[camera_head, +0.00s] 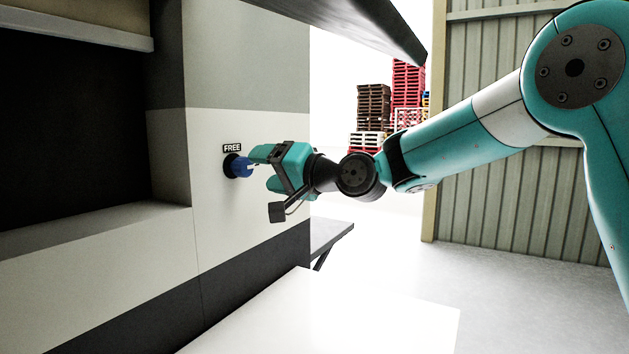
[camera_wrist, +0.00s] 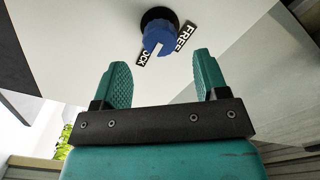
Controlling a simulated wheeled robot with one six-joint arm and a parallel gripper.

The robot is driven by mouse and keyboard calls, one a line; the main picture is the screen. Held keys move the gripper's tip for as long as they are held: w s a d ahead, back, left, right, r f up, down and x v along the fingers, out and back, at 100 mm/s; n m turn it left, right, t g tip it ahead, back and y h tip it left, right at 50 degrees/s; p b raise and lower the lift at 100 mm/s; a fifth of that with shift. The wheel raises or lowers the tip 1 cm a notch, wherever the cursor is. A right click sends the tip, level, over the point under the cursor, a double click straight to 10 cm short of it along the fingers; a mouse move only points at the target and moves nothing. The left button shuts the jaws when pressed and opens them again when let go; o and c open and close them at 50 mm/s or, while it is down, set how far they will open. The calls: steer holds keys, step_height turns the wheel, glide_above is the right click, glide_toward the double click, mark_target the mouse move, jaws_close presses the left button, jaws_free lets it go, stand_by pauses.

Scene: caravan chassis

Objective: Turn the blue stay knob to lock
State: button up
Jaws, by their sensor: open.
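The blue stay knob (camera_head: 238,167) sits on a dark round base on the white wall panel, just below a black label reading FREE (camera_head: 232,148).
A dark recess (camera_head: 75,120) opens in the wall at the left. A dark panel edge (camera_head: 365,25) overhangs above my arm. A white flat surface (camera_head: 340,320) lies below. Stacked pallets (camera_head: 373,110) stand far behind, with open floor to the right.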

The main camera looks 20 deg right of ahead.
steer(key=b+v, duration=0.2)
steer(key=v, duration=0.9)
steer(key=shift+s+d, duration=0.1)
steer(key=shift+d, duration=0.05)
